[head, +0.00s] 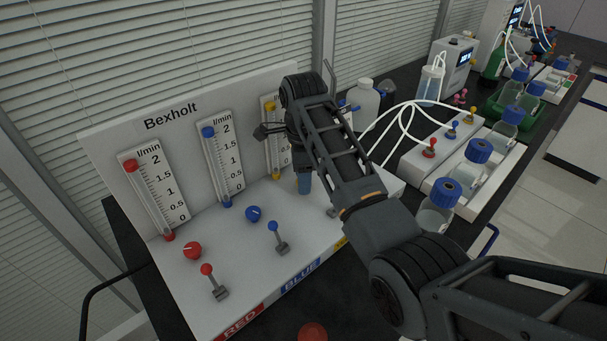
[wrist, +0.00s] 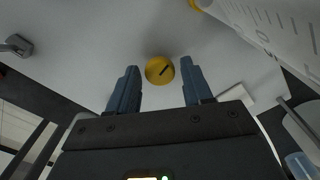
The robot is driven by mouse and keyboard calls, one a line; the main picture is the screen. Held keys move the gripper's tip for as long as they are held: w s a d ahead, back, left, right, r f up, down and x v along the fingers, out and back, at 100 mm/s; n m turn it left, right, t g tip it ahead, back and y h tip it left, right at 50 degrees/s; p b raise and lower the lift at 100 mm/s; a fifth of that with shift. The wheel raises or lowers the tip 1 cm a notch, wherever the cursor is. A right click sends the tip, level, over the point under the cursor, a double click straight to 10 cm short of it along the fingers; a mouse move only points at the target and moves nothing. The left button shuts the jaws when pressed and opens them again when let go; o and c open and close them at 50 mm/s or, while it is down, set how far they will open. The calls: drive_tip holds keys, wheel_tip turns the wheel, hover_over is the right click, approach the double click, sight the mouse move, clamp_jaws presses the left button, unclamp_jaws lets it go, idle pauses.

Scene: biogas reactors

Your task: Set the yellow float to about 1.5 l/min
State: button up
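The yellow flowmeter (head: 279,135), a clear scaled tube with yellow ends, stands on the white Bexholt panel, partly hidden by my arm in the head view. Its scaled tube also shows at upper right in the wrist view (wrist: 276,32). I cannot make out the yellow float or its height. The round yellow knob (wrist: 159,70) with a dark pointer mark is in the wrist view; my arm hides it in the head view. My gripper (wrist: 159,66) is open, its blue fingers on either side of the knob. Contact with the knob is not clear. The gripper fingers also show in the head view (head: 304,183).
The red flowmeter (head: 154,193) and blue flowmeter (head: 222,163) stand to the left. The red knob (head: 192,250), blue knob (head: 253,214), red lever (head: 214,282) and blue lever (head: 278,238) stick up from the panel. Blue-capped bottles (head: 440,205) stand at right.

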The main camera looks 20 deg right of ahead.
drive_tip(key=c, duration=0.8)
